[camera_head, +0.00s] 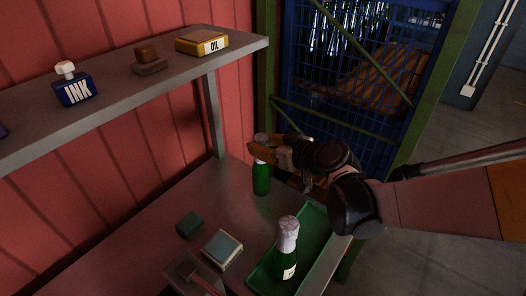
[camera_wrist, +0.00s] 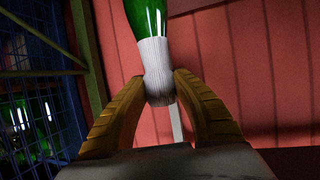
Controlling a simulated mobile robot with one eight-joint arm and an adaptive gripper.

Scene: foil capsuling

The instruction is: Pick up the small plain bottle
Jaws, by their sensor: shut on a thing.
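A small plain green bottle (camera_head: 261,181) with a pale, ribbed neck covering is upright near the back right of the grey table. No label shows on it. My gripper (camera_head: 259,148), with yellow-brown fingers, reaches it from the right and is shut on its neck. In the wrist view the green bottle (camera_wrist: 147,16) and its whitish neck (camera_wrist: 156,72) show between the two fingers of my gripper (camera_wrist: 160,88). I cannot tell whether the bottle's base touches the table.
A labelled green bottle (camera_head: 286,262) with foil stands in a green tray (camera_head: 317,226). The shelf above holds an ink bottle (camera_head: 73,87), a stamp (camera_head: 149,62) and an oil box (camera_head: 202,43).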

